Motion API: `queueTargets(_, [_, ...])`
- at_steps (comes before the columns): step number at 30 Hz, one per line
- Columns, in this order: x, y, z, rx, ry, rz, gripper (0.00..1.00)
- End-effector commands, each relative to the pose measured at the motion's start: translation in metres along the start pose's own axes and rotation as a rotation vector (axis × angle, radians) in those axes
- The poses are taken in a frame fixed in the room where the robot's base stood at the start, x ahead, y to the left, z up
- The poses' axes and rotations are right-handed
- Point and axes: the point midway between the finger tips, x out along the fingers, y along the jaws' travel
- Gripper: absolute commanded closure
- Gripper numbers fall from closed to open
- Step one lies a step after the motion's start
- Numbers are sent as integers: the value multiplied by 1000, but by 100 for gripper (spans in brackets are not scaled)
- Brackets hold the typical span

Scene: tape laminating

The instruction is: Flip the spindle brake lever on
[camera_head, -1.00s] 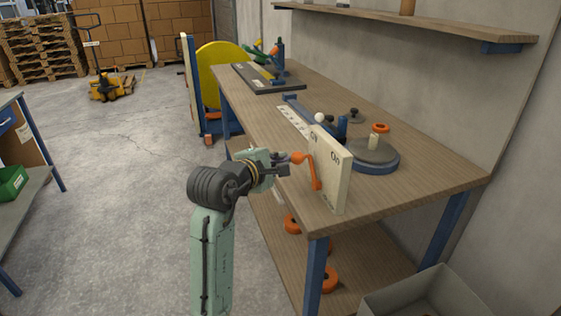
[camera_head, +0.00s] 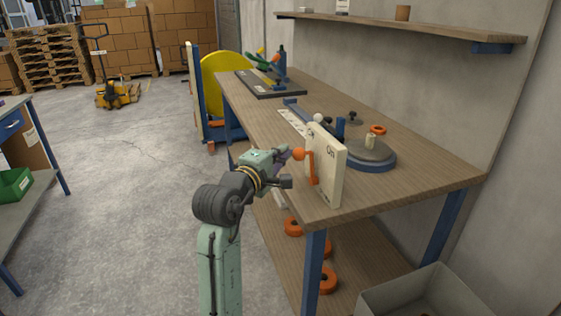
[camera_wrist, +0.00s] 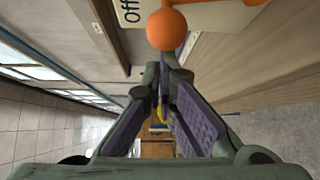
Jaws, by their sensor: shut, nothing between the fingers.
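The brake lever is orange, with a ball knob (camera_head: 298,154) and a bent arm (camera_head: 312,170) on the near face of an upright cream panel (camera_head: 328,185) at the bench's front edge. "On" shows at the panel's upper right. My gripper (camera_head: 287,153) is shut and empty, just left of the knob. In the wrist view the fingertips (camera_wrist: 162,72) converge just below the knob (camera_wrist: 167,29); whether they touch it I cannot tell. The "Off" label on the panel (camera_wrist: 135,12) shows beside the knob there. In the head view, the knob hides that label.
Orange rings (camera_head: 327,280) lie on the lower shelf. A grey bin (camera_head: 410,295) stands at the bottom right.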

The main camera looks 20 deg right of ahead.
Motion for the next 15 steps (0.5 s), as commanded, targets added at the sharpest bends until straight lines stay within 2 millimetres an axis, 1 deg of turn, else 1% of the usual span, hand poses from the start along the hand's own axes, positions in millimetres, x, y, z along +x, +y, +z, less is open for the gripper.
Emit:
queueTargets(1, [-1,-6,5,31,-6,32,100])
queueTargets(15, [-26,-4,31,355,-5,336,100])
